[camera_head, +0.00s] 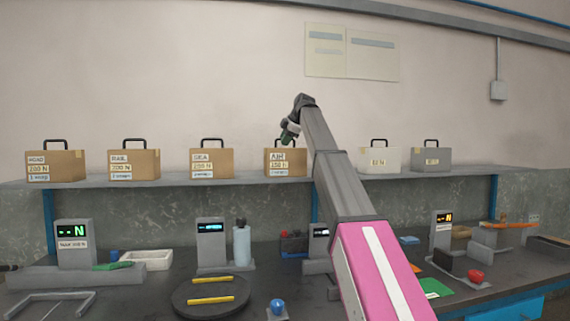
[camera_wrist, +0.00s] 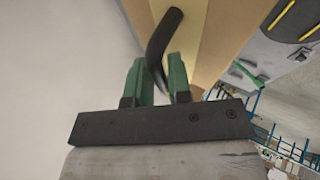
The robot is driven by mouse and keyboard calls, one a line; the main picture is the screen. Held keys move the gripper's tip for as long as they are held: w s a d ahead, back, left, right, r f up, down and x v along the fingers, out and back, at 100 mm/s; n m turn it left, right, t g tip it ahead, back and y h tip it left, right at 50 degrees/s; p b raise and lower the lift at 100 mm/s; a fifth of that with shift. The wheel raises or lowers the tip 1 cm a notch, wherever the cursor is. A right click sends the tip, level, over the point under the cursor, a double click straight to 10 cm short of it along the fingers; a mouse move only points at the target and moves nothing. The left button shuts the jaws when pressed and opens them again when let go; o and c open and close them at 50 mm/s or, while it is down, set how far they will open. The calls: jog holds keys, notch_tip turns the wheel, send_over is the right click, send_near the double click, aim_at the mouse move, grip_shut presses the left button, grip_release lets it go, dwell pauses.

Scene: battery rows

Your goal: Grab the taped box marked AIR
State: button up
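The box marked AIR (camera_head: 285,163) is brown cardboard with tape, pale labels and a black top handle. It stands on the shelf, right of the other brown boxes. My gripper (camera_head: 288,137) is at its handle, reaching down from above. In the wrist view, the two green fingers of my gripper (camera_wrist: 159,82) are close together on either side of the black handle (camera_wrist: 162,45) and appear shut on it. The tan box side (camera_wrist: 215,35) shows beyond. The exact finger contact is partly hidden.
On the shelf (camera_head: 250,181), several similar brown boxes stand to the left; a white box (camera_head: 380,160) and a grey box (camera_head: 431,160) stand to the right. The bench (camera_head: 130,290) below holds displays, a round plate (camera_head: 211,298) and a bottle (camera_head: 242,245).

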jog(key=shift+f, duration=0.15)
grip_shut()
dwell(1.2)
